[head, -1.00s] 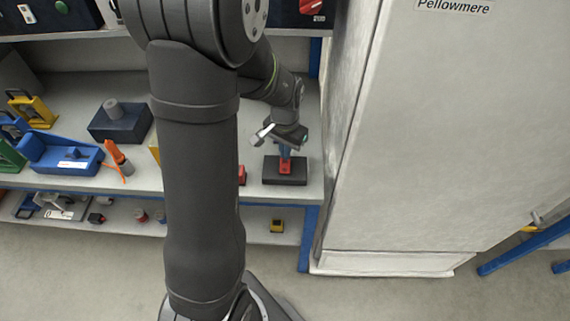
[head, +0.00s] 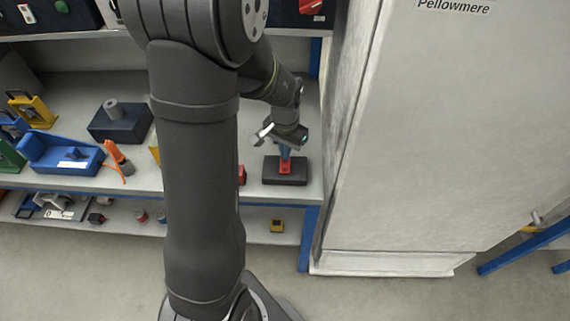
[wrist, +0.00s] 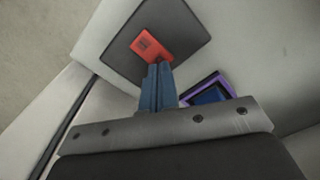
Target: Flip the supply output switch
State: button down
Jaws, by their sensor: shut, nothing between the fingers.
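My gripper (head: 285,151) is shut and empty, pointing down over the right end of the middle shelf. A red block (head: 285,167) on a dark flat base (head: 299,178) lies just below its fingertips. In the wrist view the blue fingers (wrist: 158,68) are together, their tips at the near edge of the red block (wrist: 151,44) on its dark plate (wrist: 185,22). I cannot tell whether they touch it. No part is readable as the supply output switch. A dark unit with a red knob (head: 311,6) is cut off at the top of the head view.
A tall pale cabinet (head: 420,150) stands close right of the shelf. On the shelf are a blue device (head: 62,155), a dark block with a grey cylinder (head: 121,122) and an orange tool (head: 118,158). A purple-framed object (wrist: 210,90) lies beside the fingers in the wrist view.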

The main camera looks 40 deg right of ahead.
jog(key=shift+f, duration=0.95)
dwell(0.7)
jog(key=shift+r, duration=3.55)
jog(key=shift+f, duration=3.55)
jog(key=shift+r, duration=0.1)
